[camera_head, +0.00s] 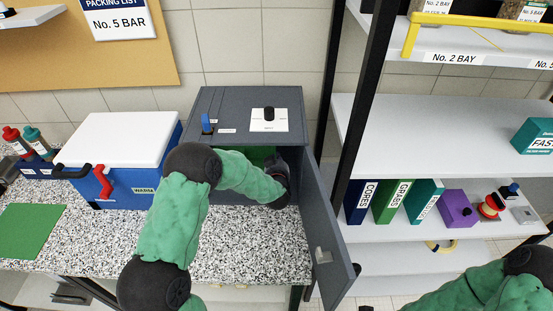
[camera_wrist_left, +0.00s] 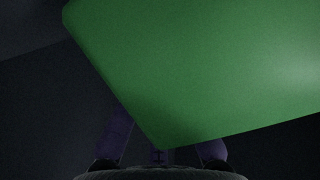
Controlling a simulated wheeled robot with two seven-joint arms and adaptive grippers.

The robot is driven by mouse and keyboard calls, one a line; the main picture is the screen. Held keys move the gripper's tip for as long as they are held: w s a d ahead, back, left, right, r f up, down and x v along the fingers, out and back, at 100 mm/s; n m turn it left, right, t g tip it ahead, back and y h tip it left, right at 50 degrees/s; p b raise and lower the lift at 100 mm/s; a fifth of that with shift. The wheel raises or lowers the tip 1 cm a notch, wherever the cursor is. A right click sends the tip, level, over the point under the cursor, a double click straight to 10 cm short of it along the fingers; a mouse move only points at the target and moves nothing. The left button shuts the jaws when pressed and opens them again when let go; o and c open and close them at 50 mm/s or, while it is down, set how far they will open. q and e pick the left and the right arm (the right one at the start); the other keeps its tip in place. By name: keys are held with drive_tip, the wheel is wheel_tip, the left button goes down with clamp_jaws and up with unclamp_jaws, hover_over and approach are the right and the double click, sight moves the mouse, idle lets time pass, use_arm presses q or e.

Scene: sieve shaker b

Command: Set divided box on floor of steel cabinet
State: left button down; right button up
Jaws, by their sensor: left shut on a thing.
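The steel cabinet (camera_head: 235,101) is a dark grey box standing on the speckled counter, and its door (camera_head: 332,235) hangs open on the right. My left gripper (camera_head: 284,190) is at the cabinet's opening, with my arm covering much of the interior. It is shut on a green thing that I take for the divided box (camera_wrist_left: 200,75). A green patch of it shows inside the cabinet in the head view (camera_head: 262,154). Its dividers do not show, and I cannot tell whether it touches the cabinet floor. My right gripper is out of view.
A blue cooler (camera_head: 118,186) with a white lid stands left of the cabinet. A green mat (camera_head: 30,230) lies at the far left. The counter (camera_head: 245,245) in front of the cabinet is clear. A shelf rack with books and small items (camera_head: 398,200) stands right of the door.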

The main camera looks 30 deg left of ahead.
use_arm(q)
drive_tip(key=shift+f, duration=0.15)
drive_tip(key=c, duration=1.4)
unclamp_jaws()
drive_tip(key=shift+o, duration=0.2)
drive_tip(key=shift+r+p, duration=0.5)
drive_tip(key=shift+r, duration=0.1)
drive_tip(key=p+v, duration=0.1)
drive_tip(key=v, duration=1.1)
drive_tip(key=shift+p, duration=0.3)
drive_tip(key=shift+d+r, duration=0.1)
